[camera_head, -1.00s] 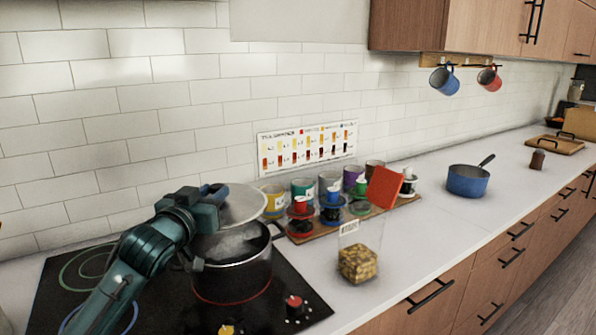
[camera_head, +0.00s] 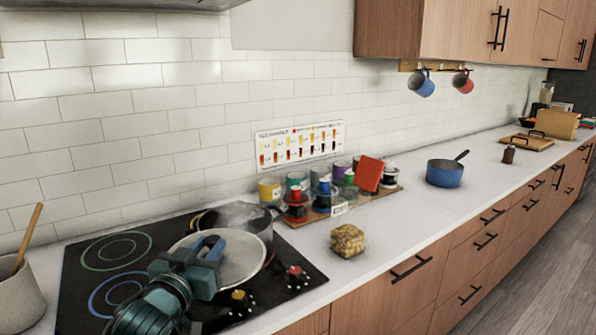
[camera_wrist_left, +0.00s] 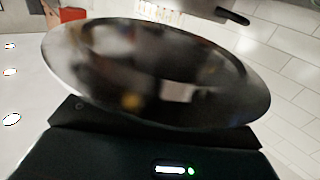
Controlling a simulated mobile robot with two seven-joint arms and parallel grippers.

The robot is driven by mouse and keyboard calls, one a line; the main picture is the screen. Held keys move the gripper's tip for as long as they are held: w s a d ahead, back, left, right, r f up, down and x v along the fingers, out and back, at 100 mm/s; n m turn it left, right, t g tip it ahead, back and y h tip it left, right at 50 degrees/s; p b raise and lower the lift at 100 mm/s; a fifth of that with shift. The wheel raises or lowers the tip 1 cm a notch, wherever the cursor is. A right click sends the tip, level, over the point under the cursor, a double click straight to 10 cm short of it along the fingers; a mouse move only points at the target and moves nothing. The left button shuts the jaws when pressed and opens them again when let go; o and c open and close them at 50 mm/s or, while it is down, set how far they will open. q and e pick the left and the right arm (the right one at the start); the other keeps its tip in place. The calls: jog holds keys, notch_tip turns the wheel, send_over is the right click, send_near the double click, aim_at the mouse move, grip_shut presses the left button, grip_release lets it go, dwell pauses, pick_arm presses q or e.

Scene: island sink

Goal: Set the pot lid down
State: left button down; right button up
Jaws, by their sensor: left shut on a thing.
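My left gripper (camera_head: 208,250) is shut on the pot lid (camera_head: 243,262) by its blue handle. The lid is a pale round disc with a metal rim, held in front of the pot (camera_head: 252,218) and hiding part of it. Steam rises from the dark pot, which stands on the black cooktop (camera_head: 95,272). In the left wrist view the lid (camera_wrist_left: 160,75) fills the middle as a shiny, blurred, reflective disc. I cannot tell whether the lid touches anything beneath it. My right gripper is not in view.
A clear container with yellow chunks (camera_head: 347,241) stands on the white counter. Cans and jars crowd a wooden board (camera_head: 345,208) by the wall. A blue saucepan (camera_head: 444,173) sits farther right, with bare counter around it. A crock (camera_head: 19,292) is at left.

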pick_arm(q)
jog(key=s+f+y, duration=0.1)
jog(key=s+f, duration=0.2)
jog(key=s, duration=0.3)
jog(key=s+a+f+n+y, duration=0.1)
jog(key=s+f, duration=0.2)
jog(key=s, duration=0.3)
jog(key=s+a+f+n+y, duration=0.1)
jog(key=s+f, duration=0.2)
jog(key=s, duration=0.4)
jog(key=shift+a+f+y, duration=0.2)
jog(key=shift+f+y, duration=0.05)
jog(key=shift+y, duration=0.15)
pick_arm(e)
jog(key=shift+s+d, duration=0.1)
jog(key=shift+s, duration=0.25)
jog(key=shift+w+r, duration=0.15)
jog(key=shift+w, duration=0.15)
